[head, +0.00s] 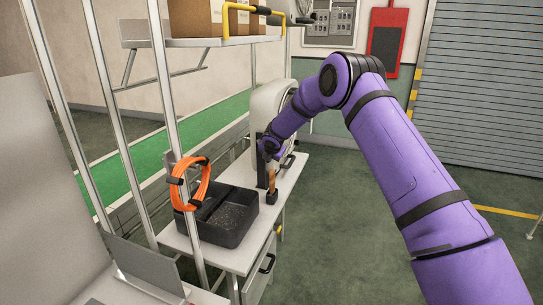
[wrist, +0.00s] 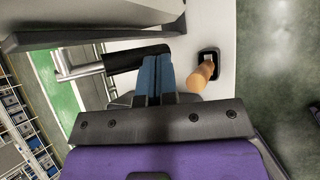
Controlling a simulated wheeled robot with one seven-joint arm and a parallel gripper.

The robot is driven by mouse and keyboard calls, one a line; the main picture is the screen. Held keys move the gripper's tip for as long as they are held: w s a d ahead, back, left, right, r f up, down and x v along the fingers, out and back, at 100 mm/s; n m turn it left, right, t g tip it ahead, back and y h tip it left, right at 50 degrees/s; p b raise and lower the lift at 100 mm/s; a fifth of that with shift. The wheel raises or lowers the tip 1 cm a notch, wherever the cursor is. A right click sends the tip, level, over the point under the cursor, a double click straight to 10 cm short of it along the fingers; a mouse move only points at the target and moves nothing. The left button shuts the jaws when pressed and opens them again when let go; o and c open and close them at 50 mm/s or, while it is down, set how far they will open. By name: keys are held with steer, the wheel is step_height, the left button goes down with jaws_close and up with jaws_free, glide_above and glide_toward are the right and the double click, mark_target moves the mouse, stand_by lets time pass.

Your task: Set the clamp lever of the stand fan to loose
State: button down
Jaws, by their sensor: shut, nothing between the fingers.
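The stand fan (head: 264,103) appears as a white, rounded housing at the far end of the workbench, partly hidden by my arm. In the wrist view, a lever with a black grip (wrist: 136,57) and a metal end lies across the picture; it looks like the clamp lever. My gripper (wrist: 154,58) is shut and empty, with its blue fingertips right at the right part of the black grip. I cannot tell whether they touch it. In the head view my gripper (head: 270,148) is low beside the fan, and its fingertips are hard to make out.
An orange-brown handle on a black base (wrist: 203,72) stands close right of my fingers. A shelf (head: 205,42) with boxes hangs above. Floor to the right is clear.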

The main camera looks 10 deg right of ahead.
steer(key=shift+r, duration=0.8)
